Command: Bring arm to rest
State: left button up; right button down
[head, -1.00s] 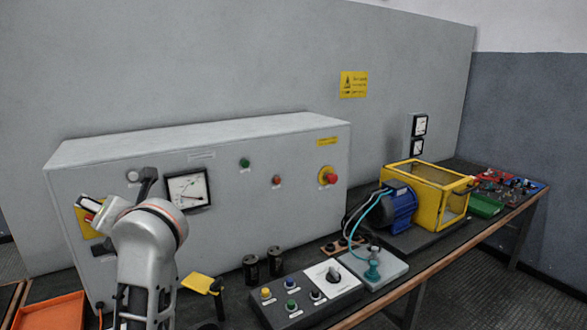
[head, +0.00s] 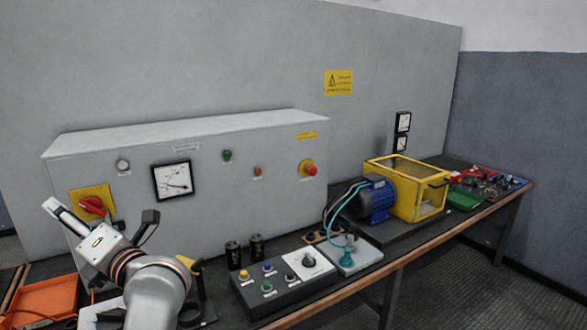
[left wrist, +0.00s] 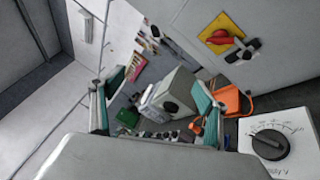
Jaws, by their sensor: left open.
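My left gripper (head: 106,217) is at the lower left of the head view, in front of the grey cabinet (head: 225,185). Its two fingers are spread and nothing shows between them. In the left wrist view the gripper (left wrist: 150,98) shows teal pads wide apart. The cabinet's red rotary switch (head: 92,207) on its yellow plate is just above the gripper in the head view. It also shows at the upper right of the left wrist view (left wrist: 220,38), apart from the fingers. My right gripper is not in view.
An orange tray (head: 45,303) lies at the lower left. Two black cylinders (head: 256,247), a button box (head: 285,279), a blue motor (head: 376,200) and a yellow guarded frame (head: 432,208) stand along the bench. A dial box (left wrist: 290,135) is close in the left wrist view.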

pick_arm(q)
jog(key=s+d+f+m+t+h, duration=0.1)
jog(key=d+f+m+t+h, duration=0.75)
jog(key=m, duration=0.65)
jog(key=s+d+f+m+t+h, duration=0.1)
jog(key=d+f+m+t+h, duration=0.4)
jog(key=d+f+m+h, duration=0.75)
jog(key=s+d+f+m+g, duration=0.3)
jog(key=s+f+m+g, duration=0.2)
jog(key=f+m, duration=0.5)
jog(key=s+f+m+g, duration=0.1)
jog(key=s+f+g, duration=0.2)
jog(key=s+f, duration=0.3)
jog(key=s+a+f+m+g+y, duration=0.1)
jog(key=s+f+g, duration=0.3)
jog(key=s+f, duration=0.3)
notch_tip(320, 180, down, 6)
jog(key=shift+s+a+r, duration=0.1)
jog(key=shift+s+a, duration=0.05)
jog(key=shift+a, duration=0.15)
